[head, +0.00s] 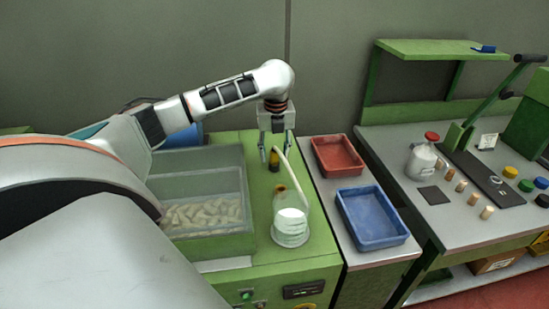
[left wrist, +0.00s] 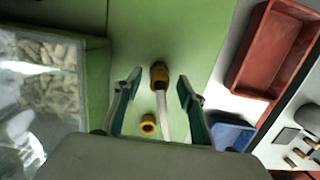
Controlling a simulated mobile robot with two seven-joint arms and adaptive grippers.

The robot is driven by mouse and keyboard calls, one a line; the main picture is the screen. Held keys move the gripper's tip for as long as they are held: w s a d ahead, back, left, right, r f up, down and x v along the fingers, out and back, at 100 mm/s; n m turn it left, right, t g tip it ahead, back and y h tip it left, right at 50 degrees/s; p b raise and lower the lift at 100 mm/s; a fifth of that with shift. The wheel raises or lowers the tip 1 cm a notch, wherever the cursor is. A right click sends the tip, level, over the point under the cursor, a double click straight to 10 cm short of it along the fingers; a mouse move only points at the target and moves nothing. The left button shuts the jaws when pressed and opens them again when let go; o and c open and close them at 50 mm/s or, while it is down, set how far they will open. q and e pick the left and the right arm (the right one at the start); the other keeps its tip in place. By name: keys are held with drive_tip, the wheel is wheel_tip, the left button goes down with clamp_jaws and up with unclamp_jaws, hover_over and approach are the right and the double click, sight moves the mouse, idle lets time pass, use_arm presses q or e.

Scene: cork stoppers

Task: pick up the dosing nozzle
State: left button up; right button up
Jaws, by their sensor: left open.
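A clear jar (head: 291,228) with white contents stands nearer. My right gripper is not in view.
A clear-walled bin (head: 210,246) of cork stoppers is left of the nozzle. A red tray (head: 337,155) and a blue tray (head: 371,217) lie to the right. A bench with a white bottle (head: 421,160) and several stoppers is farther right. A wall stands behind.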

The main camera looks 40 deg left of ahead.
use_arm(q)
drive_tip(key=shift+a+f, duration=0.15)
drive_tip(key=shift+f, duration=0.5)
clamp_jaws()
drive_tip(key=shift+w, duration=0.1)
drive_tip(key=shift+r, duration=0.15)
